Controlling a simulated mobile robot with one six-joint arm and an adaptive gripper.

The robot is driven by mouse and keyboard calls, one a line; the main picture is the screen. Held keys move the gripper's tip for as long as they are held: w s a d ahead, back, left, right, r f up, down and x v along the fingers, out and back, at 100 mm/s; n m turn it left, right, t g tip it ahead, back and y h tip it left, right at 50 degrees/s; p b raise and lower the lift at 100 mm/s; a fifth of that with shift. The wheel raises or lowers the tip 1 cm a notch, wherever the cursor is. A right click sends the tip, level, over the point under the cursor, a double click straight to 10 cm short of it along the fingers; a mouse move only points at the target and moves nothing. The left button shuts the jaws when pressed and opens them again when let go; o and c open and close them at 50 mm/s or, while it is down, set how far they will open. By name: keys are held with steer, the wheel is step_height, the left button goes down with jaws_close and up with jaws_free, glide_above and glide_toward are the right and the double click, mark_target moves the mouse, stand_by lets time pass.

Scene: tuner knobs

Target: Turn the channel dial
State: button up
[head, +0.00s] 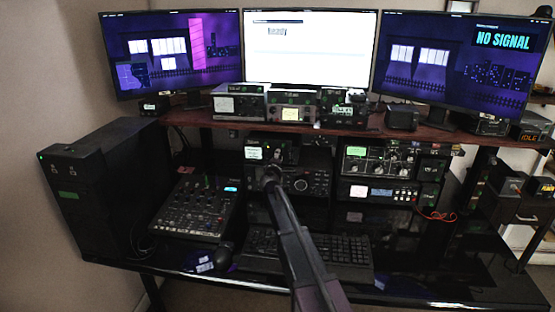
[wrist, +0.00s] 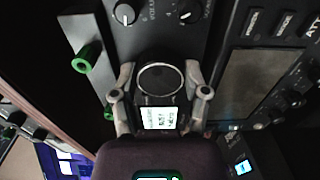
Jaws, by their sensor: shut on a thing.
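The dial (wrist: 160,79), a round black knob with a pale rim, sits on a dark radio panel in the wrist view. My gripper (wrist: 159,75) has one finger on each side of it and is shut on it. A small lit display (wrist: 159,118) shows just below the dial, between the fingers. In the head view my gripper (head: 271,174) reaches the front of the small radio (head: 281,148) under the shelf. The dial is hidden there behind my gripper. I cannot read any mark on the dial.
Two smaller knobs (wrist: 124,13) and a green-ended post (wrist: 86,58) lie close above the gripper. Another device (wrist: 252,80) with a dark screen is at right. A mixer (head: 198,207), keyboard (head: 345,250) and mouse (head: 224,252) are on the desk. Three monitors (head: 310,48) stand above.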

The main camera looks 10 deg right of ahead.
steer(key=shift+w, duration=0.2)
steer(key=o, duration=1.1)
steer(key=shift+o, duration=0.2)
steer(key=shift+s, duration=0.1)
steer(key=shift+s, duration=0.1)
steer(key=v, duration=1.2)
